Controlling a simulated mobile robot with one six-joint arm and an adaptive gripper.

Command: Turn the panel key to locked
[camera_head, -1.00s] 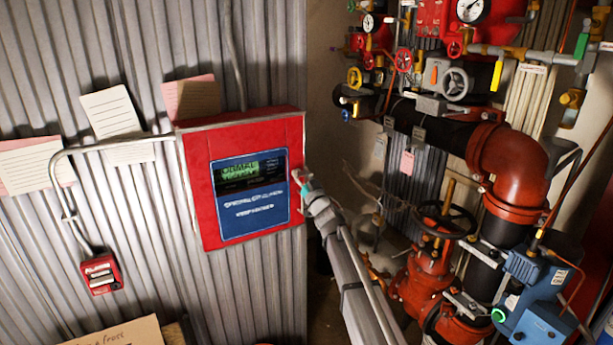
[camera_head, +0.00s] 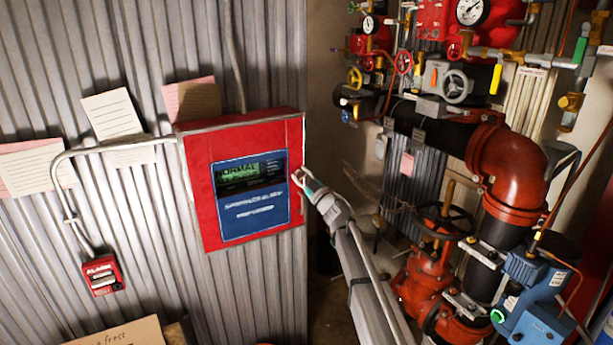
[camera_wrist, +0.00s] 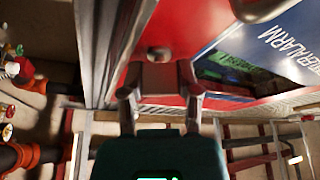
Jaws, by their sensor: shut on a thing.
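The red alarm panel (camera_head: 196,190) with a blue face hangs on the corrugated wall. Its green display (camera_head: 240,170) reads "NORMAL". My gripper (camera_head: 298,178) is at the panel's right edge. In the wrist view my gripper (camera_wrist: 160,80) has its two fingers on either side of a small grey-brown piece against the red side of the panel (camera_wrist: 172,20), which I take to be the key. A small round part (camera_wrist: 158,54) shows just beyond it. The fingers hide much of the key, and I cannot read its angle or any position marks.
A red alarm pull box (camera_head: 102,275) is low on the left wall, with a conduit (camera_head: 62,180) above it. Papers (camera_head: 113,113) are stuck to the wall. Red pipework (camera_head: 508,165), a black handwheel (camera_head: 447,220) and a blue box (camera_head: 535,285) crowd the right.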

